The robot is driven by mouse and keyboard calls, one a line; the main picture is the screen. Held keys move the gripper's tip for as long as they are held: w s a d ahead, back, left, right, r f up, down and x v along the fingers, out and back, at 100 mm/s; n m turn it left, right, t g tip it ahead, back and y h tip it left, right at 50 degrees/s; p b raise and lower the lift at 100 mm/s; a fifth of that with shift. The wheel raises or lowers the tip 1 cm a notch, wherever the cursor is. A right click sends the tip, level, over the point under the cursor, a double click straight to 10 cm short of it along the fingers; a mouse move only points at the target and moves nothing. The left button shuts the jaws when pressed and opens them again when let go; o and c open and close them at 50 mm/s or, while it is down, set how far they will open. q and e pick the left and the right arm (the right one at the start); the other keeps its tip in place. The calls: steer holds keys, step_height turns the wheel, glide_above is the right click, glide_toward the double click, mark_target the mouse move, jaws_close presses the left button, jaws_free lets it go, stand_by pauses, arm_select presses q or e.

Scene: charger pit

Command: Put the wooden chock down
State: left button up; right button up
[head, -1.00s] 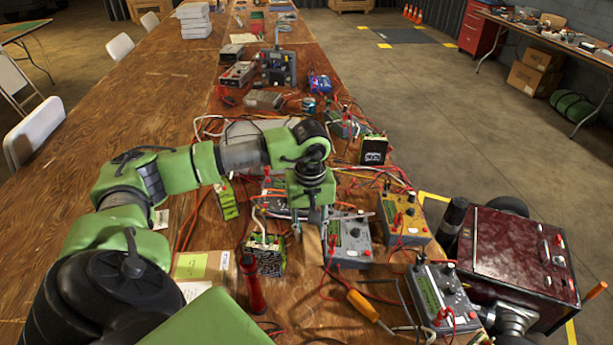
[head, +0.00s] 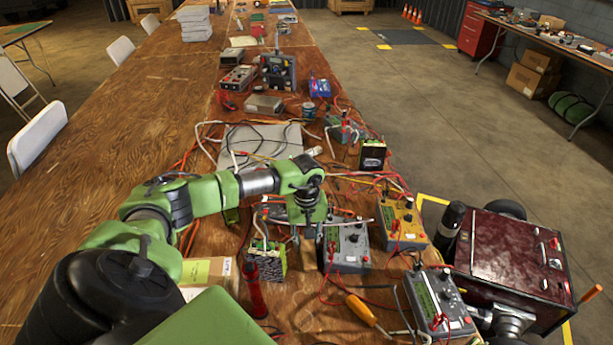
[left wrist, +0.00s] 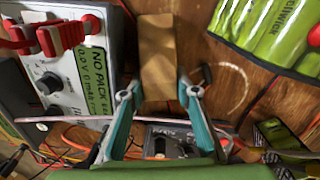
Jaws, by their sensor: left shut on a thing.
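My left gripper (head: 307,238) is shut on the wooden chock (head: 308,260), a plain tan block, above the crowded part of the long wooden table. In the left wrist view the chock (left wrist: 157,55) stands out beyond the two teal fingers of the left gripper (left wrist: 157,97), which flank its near end. A grey meter is at its left and a green battery pack at its right. I cannot tell whether the chock touches the tabletop. My right gripper is not in view.
The grey meter (head: 346,250) is close to the right of the chock. The green-and-black pack (head: 267,262) and a red cylinder (head: 256,292) are to its left. Loose cables lie all around. The table's left side (head: 110,160) is bare. A dark red cart (head: 508,250) stands off the right edge.

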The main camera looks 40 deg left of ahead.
arm_select(q)
steer(key=shift+f, duration=0.2)
steer(key=o, duration=1)
steer(key=shift+r, duration=0.15)
